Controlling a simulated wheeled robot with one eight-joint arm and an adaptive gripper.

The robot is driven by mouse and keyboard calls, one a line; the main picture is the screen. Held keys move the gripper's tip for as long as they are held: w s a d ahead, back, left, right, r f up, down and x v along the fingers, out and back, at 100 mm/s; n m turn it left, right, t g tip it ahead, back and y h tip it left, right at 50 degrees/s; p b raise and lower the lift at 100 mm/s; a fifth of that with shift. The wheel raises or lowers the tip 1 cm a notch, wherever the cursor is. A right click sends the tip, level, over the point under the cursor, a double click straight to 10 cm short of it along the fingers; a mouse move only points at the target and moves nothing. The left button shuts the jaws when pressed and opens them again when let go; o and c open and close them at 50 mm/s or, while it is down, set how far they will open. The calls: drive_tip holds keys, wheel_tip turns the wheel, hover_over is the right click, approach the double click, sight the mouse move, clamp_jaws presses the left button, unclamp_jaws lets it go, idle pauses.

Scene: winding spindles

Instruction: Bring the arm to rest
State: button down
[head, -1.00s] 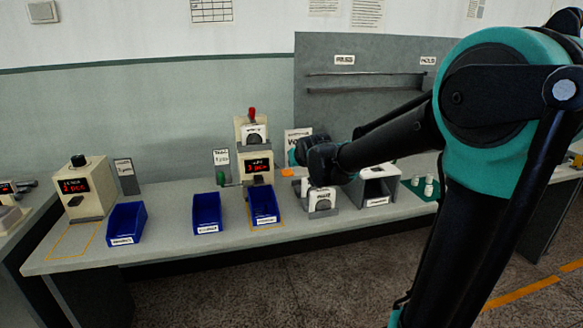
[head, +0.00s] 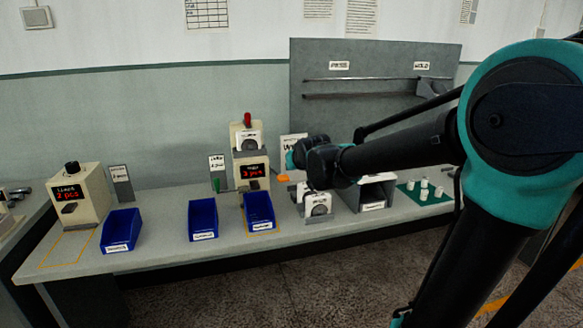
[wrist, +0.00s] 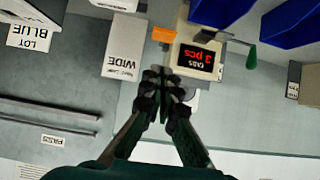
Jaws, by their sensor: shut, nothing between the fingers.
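My arm reaches in from the right in the head view, with its teal and black joints large in the foreground. My gripper (wrist: 166,92) shows in the wrist view with its black fingers closed together and nothing between them. It is in the air in front of the cream dispenser with the red "3 pcs" display (wrist: 203,62). In the head view the gripper end is partly hidden behind my wrist, above the white spindle unit (head: 317,205). The dispenser also shows in the head view (head: 252,170), with a red knob on top.
Three blue bins (head: 122,230), (head: 203,218), (head: 258,211) stand along the bench front (head: 160,258). Another cream dispenser (head: 82,196) is at left. A grey open box (head: 375,192) and a green mat with white pieces (head: 410,196) are at right. A grey panel (head: 375,75) rises behind.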

drive_tip(key=s+d+f+m+g+h, duration=0.1)
drive_tip(key=s+d+f+g, duration=0.1)
drive_tip(key=s+d+f, duration=0.4)
drive_tip(key=s+d+f+m+g+h, duration=0.1)
drive_tip(key=s+d+f+g, duration=0.1)
drive_tip(key=s+d+f, duration=0.5)
drive_tip(key=s+d+f+m+g+h, duration=0.1)
drive_tip(key=s+d+f, duration=0.5)
drive_tip(key=s, duration=1)
wheel_tip(320, 180, down, 4)
drive_tip(key=shift+d+r+g, duration=0.2)
drive_tip(key=shift+r+g, duration=0.05)
drive_tip(key=shift+g, duration=0.65)
